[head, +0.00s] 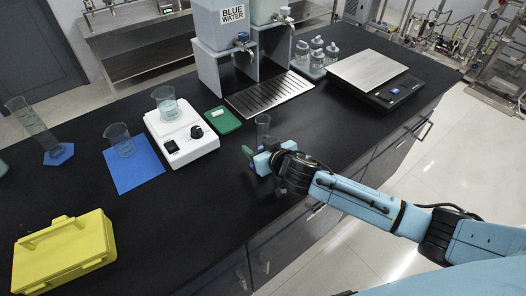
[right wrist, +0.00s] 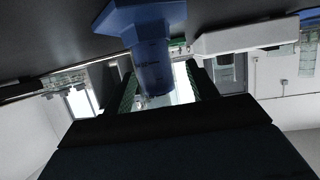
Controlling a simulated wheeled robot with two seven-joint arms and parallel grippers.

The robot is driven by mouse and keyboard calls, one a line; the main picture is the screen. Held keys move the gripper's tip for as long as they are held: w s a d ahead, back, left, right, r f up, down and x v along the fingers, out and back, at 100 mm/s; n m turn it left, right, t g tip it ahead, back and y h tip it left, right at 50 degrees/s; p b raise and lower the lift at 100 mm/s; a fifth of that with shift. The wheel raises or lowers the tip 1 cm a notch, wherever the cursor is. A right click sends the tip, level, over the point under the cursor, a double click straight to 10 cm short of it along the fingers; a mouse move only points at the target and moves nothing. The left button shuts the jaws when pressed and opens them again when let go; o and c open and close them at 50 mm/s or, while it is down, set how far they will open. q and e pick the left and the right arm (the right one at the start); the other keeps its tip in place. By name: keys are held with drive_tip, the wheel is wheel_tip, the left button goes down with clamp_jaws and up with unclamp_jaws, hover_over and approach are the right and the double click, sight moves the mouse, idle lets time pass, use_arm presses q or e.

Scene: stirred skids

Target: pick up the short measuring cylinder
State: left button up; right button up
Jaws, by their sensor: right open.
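The short measuring cylinder (head: 263,125) stands near the front edge of the black bench, its clear upper part showing just behind my right gripper (head: 251,157) in the head view. Its foot is mostly hidden there by the gripper. In the right wrist view the picture is upside down, and the cylinder (right wrist: 155,72) with its blue hexagonal foot (right wrist: 143,20) appears between the two fingers of my right gripper (right wrist: 160,88). The fingers are open, with green inner pads. I cannot tell whether either touches the cylinder. My left gripper is out of view.
A green tray (head: 231,124) and a white hotplate (head: 178,140) with a beaker stand left of the gripper. A tall cylinder (head: 33,125), a beaker on a blue mat (head: 135,175) and a yellow case (head: 65,252) are farther left. A balance (head: 370,70) stands right.

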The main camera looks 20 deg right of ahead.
drive_tip(key=c, duration=1.1)
